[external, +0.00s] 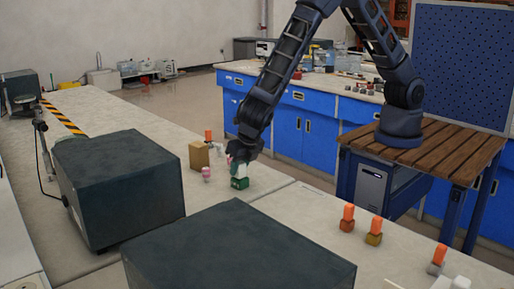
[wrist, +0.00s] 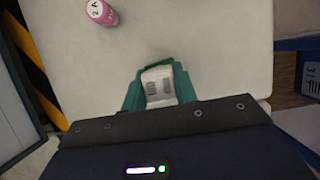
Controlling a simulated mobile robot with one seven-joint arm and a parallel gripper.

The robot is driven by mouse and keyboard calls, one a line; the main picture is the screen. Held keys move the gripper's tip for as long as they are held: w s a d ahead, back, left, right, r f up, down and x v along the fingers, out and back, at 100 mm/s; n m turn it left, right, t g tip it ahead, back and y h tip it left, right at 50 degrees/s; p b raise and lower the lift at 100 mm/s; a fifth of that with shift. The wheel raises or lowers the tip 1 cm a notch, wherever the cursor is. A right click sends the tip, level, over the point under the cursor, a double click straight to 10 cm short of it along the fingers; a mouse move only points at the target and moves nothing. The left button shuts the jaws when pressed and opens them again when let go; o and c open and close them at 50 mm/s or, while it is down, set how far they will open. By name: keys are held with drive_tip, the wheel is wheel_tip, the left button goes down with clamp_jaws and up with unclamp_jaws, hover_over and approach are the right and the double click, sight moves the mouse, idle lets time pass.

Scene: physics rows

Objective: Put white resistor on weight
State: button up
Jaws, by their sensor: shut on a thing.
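My gripper (external: 238,160) points down over the bench top. It is shut on a white block-like piece (wrist: 158,84), which looks like the white resistor and sits between the teal fingers in the wrist view. In the external view the white piece (external: 241,171) is right above a small dark green block (external: 240,183), perhaps the weight. The green block's edge (wrist: 155,65) shows just beyond the white piece in the wrist view. I cannot tell whether the two touch. The green block's lower part is hidden in the wrist view.
A pink cylinder (external: 206,173) marked "2 A" in the wrist view (wrist: 101,12) stands nearby. A tan box (external: 199,155) is behind it. Large dark boxes (external: 118,185) stand at the left and front. Several orange-topped pieces (external: 374,231) stand at right.

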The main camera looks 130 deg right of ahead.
drive_tip(key=shift+f, duration=0.1)
drive_tip(key=o, duration=1)
drive_tip(key=shift+c, duration=0.2)
drive_tip(key=v, duration=1.3)
drive_tip(key=s+a+r+m+t, duration=0.1)
drive_tip(key=s+a+r+m, duration=0.1)
drive_tip(key=s+r, duration=0.35)
drive_tip(key=s+a+r+m, duration=0.2)
drive_tip(key=s+r+m, duration=0.15)
drive_tip(key=r, duration=0.35)
drive_tip(key=s+a+r+m+t+y, duration=0.1)
drive_tip(key=s+a+r+m, duration=0.2)
drive_tip(key=s, duration=0.4)
drive_tip(key=s+a+r+m+y, duration=0.1)
drive_tip(key=s+r+m, duration=0.1)
drive_tip(key=s+r, duration=0.45)
drive_tip(key=s+a+r+m+t+y, duration=0.1)
drive_tip(key=s+a+r+m, duration=0.15)
drive_tip(key=s, duration=0.65)
drive_tip(key=s+a+m, duration=0.2)
drive_tip(key=s, duration=0.4)
drive_tip(key=s+a+f+m+t+y, duration=0.1)
drive_tip(key=s+a+m, duration=0.1)
drive_tip(key=s, duration=0.5)
drive_tip(key=shift+m+t+y, duration=0.3)
drive_tip(key=shift+m, duration=0.2)
